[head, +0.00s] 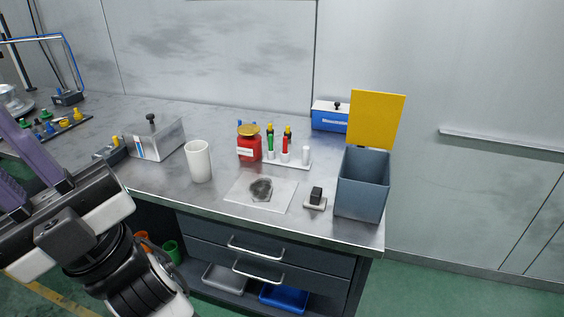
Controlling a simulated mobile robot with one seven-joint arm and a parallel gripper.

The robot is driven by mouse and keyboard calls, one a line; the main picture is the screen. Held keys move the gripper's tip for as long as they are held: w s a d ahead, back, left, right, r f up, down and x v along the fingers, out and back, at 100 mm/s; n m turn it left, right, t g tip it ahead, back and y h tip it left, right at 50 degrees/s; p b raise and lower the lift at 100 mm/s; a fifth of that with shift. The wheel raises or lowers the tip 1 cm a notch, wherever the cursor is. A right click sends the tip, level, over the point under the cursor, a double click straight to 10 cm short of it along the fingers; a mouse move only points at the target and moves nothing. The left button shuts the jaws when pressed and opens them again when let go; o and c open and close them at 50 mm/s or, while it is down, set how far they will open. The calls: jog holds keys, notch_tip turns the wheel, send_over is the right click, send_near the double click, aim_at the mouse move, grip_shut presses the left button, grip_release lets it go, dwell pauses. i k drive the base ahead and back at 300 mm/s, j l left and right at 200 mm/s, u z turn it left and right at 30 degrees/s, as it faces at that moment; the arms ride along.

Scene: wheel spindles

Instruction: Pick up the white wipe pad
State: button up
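The white wipe pad (315,204) is a small, flat, pale pad with a black block grip (316,193) on top. It lies flat on the grey bench near the front edge, just left of the grey bin. My gripper (18,148) is at the far left edge of the head view, well to the left of the pad and apart from it. Its purple fingers point up and left and are partly cut off by the frame. The gap between the fingertips does not show clearly.
The grey bin (362,187) has a raised yellow lid (376,119). A white cup (199,161), a red jar (249,147) and a rack of vials (287,163) stand behind and left. The bench's front edge (300,237) is close.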

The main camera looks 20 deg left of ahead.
aim_at(314, 200)
jog(key=i+j+z, duration=0.2)
jog(key=j, duration=0.65)
jog(key=i+j+z, duration=0.1)
jog(key=j+z, duration=0.15)
jog(key=j, duration=0.55)
jog(key=j+z, duration=0.2)
jog(key=j, duration=0.65)
jog(key=i+j, duration=0.3)
jog(key=i, duration=0.25)
